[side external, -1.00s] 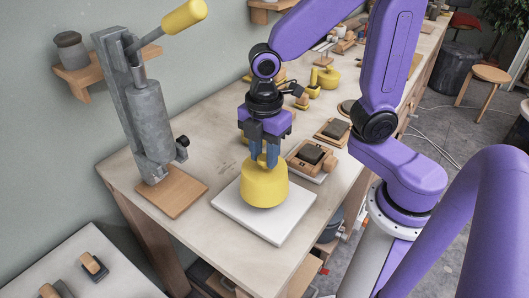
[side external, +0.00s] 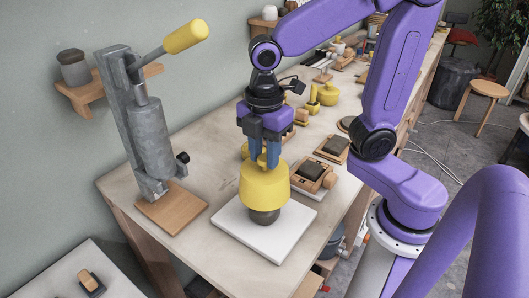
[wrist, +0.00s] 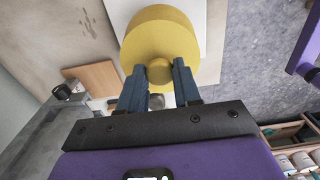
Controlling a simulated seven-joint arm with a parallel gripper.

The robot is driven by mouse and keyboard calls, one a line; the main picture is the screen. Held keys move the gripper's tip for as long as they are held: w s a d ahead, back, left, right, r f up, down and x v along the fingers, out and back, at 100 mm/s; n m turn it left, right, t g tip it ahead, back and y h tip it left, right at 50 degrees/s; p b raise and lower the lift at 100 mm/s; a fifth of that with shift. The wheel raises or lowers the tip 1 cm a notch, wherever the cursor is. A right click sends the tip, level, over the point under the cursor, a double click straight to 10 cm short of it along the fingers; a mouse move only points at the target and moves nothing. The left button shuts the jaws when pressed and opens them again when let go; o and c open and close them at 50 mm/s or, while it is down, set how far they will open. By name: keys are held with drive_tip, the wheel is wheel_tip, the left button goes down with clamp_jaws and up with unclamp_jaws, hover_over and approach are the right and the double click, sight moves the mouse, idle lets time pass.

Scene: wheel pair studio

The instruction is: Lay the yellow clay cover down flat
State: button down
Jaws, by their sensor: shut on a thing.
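The yellow clay cover (side external: 264,187) is a bell-shaped piece with a knob on top. My gripper (side external: 266,155) is shut on that knob and holds the cover upright, raised above a white board (side external: 237,231). A dark rounded lump (side external: 264,216) shows beneath the cover's rim, standing on the board; its upper part is hidden by the cover. In the wrist view the cover (wrist: 165,32) fills the top middle, with its knob between the two blue fingers of my gripper (wrist: 160,75).
A grey lever press (side external: 150,130) with a yellow handle stands on a wooden base (side external: 171,208) to the left. Wooden blocks with dark tops (side external: 312,173) sit just right of and behind the board. Bare tabletop (side external: 215,165) lies between press and cover.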

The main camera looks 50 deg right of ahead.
drive_tip(key=shift+r, duration=0.1)
wheel_tip(320, 180, up, 5)
drive_tip(key=shift+f, duration=0.1)
drive_tip(key=w+r+m, duration=0.3)
drive_tip(key=w+m, duration=0.3)
drive_tip(key=w, duration=1.2)
drive_tip(key=w+d+f+m, duration=0.3)
drive_tip(key=w+d+m, duration=0.3)
drive_tip(key=w+d, duration=0.6)
wheel_tip(320, 180, down, 8)
drive_tip(key=w+a, duration=0.1)
drive_tip(key=shift+r, duration=0.2)
wheel_tip(320, 180, down, 6)
